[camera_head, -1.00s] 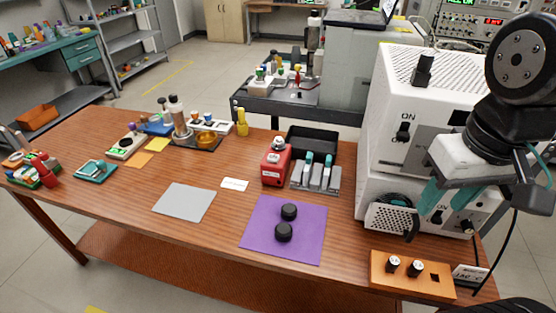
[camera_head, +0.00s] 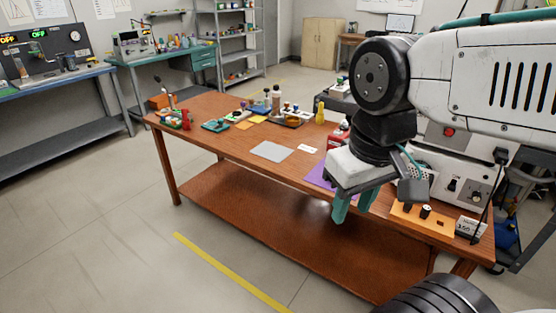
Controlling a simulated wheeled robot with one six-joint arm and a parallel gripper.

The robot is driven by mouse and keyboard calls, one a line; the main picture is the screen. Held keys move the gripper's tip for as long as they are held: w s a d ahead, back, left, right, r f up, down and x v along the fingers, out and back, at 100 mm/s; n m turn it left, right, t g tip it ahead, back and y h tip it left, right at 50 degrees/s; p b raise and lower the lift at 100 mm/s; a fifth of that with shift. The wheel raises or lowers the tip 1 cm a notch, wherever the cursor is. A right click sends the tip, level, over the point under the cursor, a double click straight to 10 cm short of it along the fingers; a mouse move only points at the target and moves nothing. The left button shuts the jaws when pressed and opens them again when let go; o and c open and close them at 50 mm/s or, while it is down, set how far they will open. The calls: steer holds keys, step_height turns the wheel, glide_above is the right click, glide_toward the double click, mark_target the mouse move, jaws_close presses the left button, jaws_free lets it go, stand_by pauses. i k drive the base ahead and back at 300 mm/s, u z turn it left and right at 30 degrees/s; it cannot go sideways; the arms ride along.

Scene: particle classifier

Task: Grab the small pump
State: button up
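My gripper (camera_head: 352,206) has two teal fingers pointing down with a gap between them, and nothing shows in the gap. It is in front of the wooden table's front edge in the picture. A small red device with a white label (camera_head: 337,135), possibly the small pump, stands on the table behind my arm. My arm hides its right side. I cannot tell for sure which thing is the small pump.
White instruments (camera_head: 460,185) stand at the right.

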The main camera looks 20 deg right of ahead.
mark_target(334, 141)
steer(key=z, duration=0.05)
steer(key=k, duration=0.25)
steer(key=u, duration=0.85)
steer(key=i, duration=1.5)
steer(key=z, duration=0.9)
steer(key=i, duration=0.8)
steer(key=z, duration=1.3)
steer(key=i, duration=0.5)
steer(key=z, duration=0.55)
